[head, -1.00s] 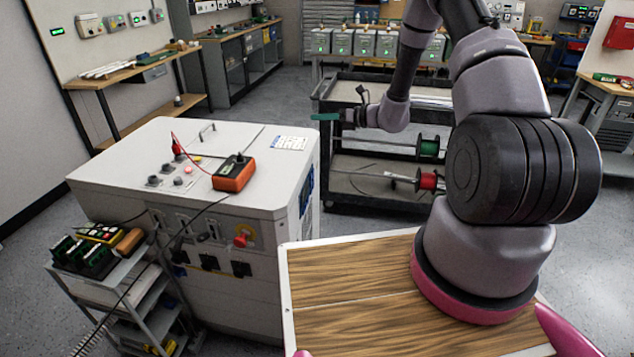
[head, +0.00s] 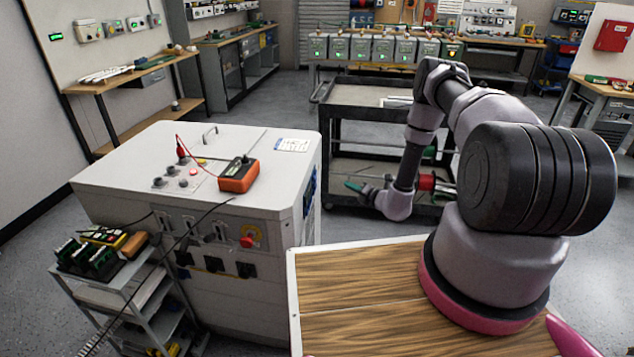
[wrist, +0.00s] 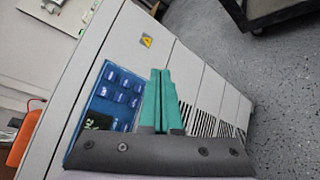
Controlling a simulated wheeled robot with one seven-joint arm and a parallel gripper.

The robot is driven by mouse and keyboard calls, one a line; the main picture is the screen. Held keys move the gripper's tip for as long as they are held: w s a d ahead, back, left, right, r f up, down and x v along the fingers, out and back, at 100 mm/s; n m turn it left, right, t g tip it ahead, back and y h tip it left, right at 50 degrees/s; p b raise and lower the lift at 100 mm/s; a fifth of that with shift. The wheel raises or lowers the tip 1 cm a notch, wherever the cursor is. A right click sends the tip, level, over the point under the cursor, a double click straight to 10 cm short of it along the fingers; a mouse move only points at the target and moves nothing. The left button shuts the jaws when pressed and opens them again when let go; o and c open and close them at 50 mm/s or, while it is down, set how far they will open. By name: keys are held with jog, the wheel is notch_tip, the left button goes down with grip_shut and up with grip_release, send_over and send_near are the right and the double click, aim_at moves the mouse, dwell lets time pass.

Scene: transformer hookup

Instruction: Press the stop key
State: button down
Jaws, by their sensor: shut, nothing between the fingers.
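In the wrist view a blue key panel (wrist: 128,82) with several small dark-blue keys and a dark display (wrist: 98,121) sits on the side of a light grey cabinet. In the head view the panel (head: 309,184) is seen edge-on at the cabinet's right side. The key labels are too small to read, so I cannot tell which is the stop key. My gripper (wrist: 160,72) has teal fingers, shut and empty, right of the keys in the wrist view. In the head view my gripper (head: 350,186) is to the right of the panel, apart from it.
The cabinet (head: 262,170) carries an orange meter (head: 238,175) with leads on top and a red knob (head: 247,241) on its front. A black cart (head: 335,120) with cable spools stands behind my arm. A small trolley (head: 140,295) stands at front left.

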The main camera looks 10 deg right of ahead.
jog(key=w+a, duration=0.2)
jog(key=a, duration=0.6)
jog(key=shift+w+a, duration=0.25)
jog(key=shift+w, duration=0.15)
jog(key=shift+a, duration=0.1)
dwell(1.9)
jog(key=shift+w+a, duration=0.1)
jog(key=shift+a, duration=0.2)
jog(key=shift+w+a, duration=0.1)
jog(key=shift+a, duration=0.25)
dwell(0.5)
dwell(0.3)
jog(key=shift+s+d, duration=0.25)
jog(key=shift+d, duration=0.5)
jog(key=shift+d, duration=0.1)
jog(key=shift+s+d, duration=0.25)
jog(key=shift+d, duration=0.5)
jog(key=shift+s+d, duration=0.25)
jog(key=shift+d, duration=0.55)
jog(key=shift+s+d, duration=0.25)
jog(key=shift+d, duration=0.5)
